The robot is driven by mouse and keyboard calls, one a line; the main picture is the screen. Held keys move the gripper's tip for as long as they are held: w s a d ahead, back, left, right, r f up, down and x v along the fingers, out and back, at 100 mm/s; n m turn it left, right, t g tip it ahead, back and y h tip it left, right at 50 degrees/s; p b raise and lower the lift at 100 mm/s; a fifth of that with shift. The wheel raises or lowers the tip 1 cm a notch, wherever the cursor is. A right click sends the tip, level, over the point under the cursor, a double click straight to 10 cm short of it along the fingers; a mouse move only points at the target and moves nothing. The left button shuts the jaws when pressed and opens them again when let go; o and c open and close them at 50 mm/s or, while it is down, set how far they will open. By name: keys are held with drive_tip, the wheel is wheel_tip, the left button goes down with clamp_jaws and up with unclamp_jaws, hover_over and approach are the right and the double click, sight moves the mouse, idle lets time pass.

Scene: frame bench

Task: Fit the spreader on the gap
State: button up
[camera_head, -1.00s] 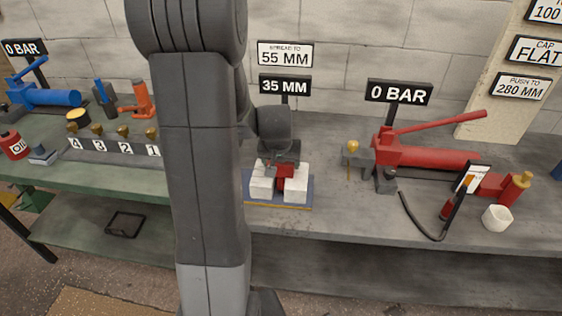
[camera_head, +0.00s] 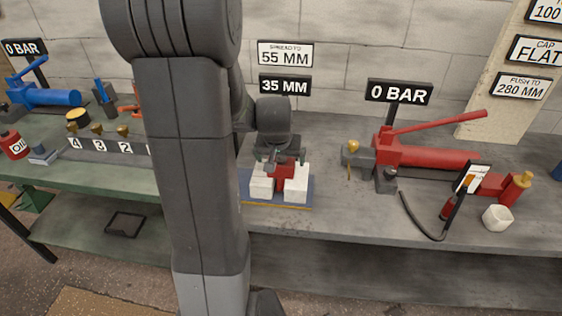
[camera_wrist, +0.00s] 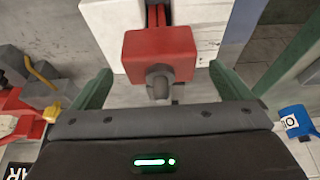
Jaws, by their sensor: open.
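The red spreader (camera_head: 286,172) sits between two white blocks (camera_head: 262,183) on a blue base plate (camera_head: 247,186). In the wrist view the spreader's red body (camera_wrist: 150,48) has a grey fitting facing me, and its narrow front part reaches into the gap between the blocks. My gripper (camera_head: 281,155) is just above and behind the spreader. In the wrist view its two green fingers stand wide apart on either side of the spreader, clear of it. How deep the spreader sits in the gap is hidden. Signs behind read "SPREAD TO 55 MM" and "35 MM" (camera_head: 285,85).
A red hand pump (camera_head: 430,158) with a "0 BAR" sign stands to the right, with a hose, a clipboard and a white cup (camera_head: 497,217) near it. A numbered rack (camera_head: 98,146) and blue pump (camera_head: 48,97) are on the green bench at left. Bare bench lies right of the plate.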

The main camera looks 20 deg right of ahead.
drive_tip(key=v, duration=1)
drive_tip(key=shift+r+p, duration=0.3)
drive_tip(key=shift+p, duration=0.1)
drive_tip(key=shift+s, duration=0.1)
drive_tip(key=b+x, duration=0.1)
drive_tip(key=x, duration=1.3)
drive_tip(key=shift+r, duration=0.1)
drive_tip(key=shift+a, duration=0.1)
